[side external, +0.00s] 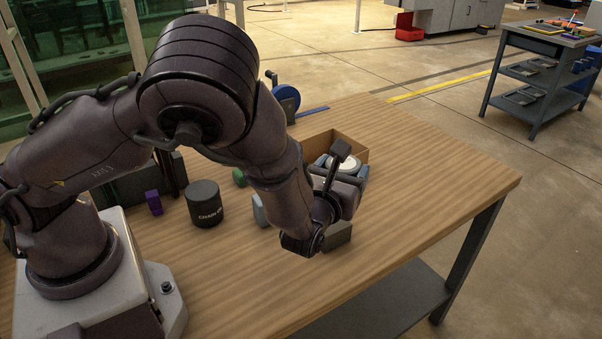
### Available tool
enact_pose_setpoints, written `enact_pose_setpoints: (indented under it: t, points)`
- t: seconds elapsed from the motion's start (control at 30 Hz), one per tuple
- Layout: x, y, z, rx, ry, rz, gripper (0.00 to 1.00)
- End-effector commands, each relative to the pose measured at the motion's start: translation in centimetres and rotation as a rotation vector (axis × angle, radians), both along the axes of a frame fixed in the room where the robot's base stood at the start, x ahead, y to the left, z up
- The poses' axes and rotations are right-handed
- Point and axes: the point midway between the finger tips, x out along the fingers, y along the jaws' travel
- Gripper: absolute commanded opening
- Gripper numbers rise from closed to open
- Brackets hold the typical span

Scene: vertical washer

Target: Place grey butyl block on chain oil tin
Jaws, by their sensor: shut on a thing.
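The chain oil tin (205,205) is a dark, upright cylinder with white lettering, standing on the wooden table left of my gripper. Its flat top looks bare. A dark grey block (339,236), which I take for the grey butyl block, shows just under my gripper (335,222), at the right of my wrist. My gripper is shut on it. The fingers are mostly hidden behind my wrist, and I cannot tell whether the block touches the table.
A pale blue-grey piece (260,210) stands between the tin and my arm. A green object (239,177) and a purple block (154,202) are nearby. An open cardboard box (352,147) lies behind my gripper. The table's right side (440,180) is clear.

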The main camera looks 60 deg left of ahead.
Motion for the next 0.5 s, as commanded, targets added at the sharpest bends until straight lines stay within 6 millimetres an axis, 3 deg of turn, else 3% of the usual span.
enact_pose_setpoints:
  t: [0.13,0.23,0.37,0.5]
  points:
    - [-0.1,0.6,0.2,0.0,-0.002,0.013,0.35]
    - [0.1,2.6,0.5,-0.001,-0.003,0.062,0.35]
    - [-1.0,7.4,0.9,0.0,-0.001,0.202,0.35]
    - [-4.5,13.8,1.6,-0.002,-0.001,0.435,0.35]
